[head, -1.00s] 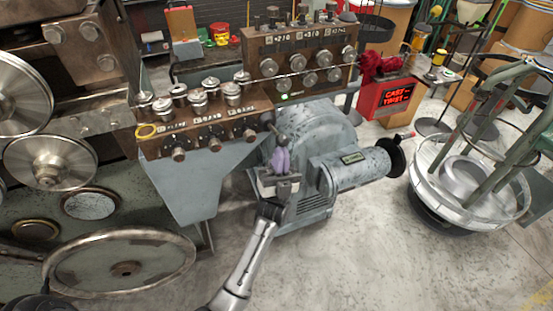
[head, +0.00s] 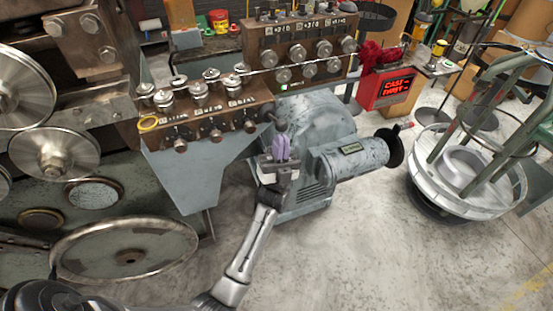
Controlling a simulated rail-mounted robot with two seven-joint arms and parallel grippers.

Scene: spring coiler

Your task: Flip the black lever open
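A small dark lever with a rounded knob (head: 281,125) stands at the right end of the lower roller block, in front of the grey motor housing. My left gripper (head: 281,147) is just below the knob in the picture, its purple fingers pointing up towards it. The fingers look close together, but I cannot tell whether they are open or shut. I cannot tell whether they touch the lever. The lever's lower part is hidden or too small to make out. My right gripper is not in view.
The lower block (head: 205,110) carries several rollers and knobs. A grey motor (head: 350,158) is right of my gripper. A round wire-coil stand (head: 470,185) is at the right, and a large wheel (head: 125,248) at the lower left. The floor in front is clear.

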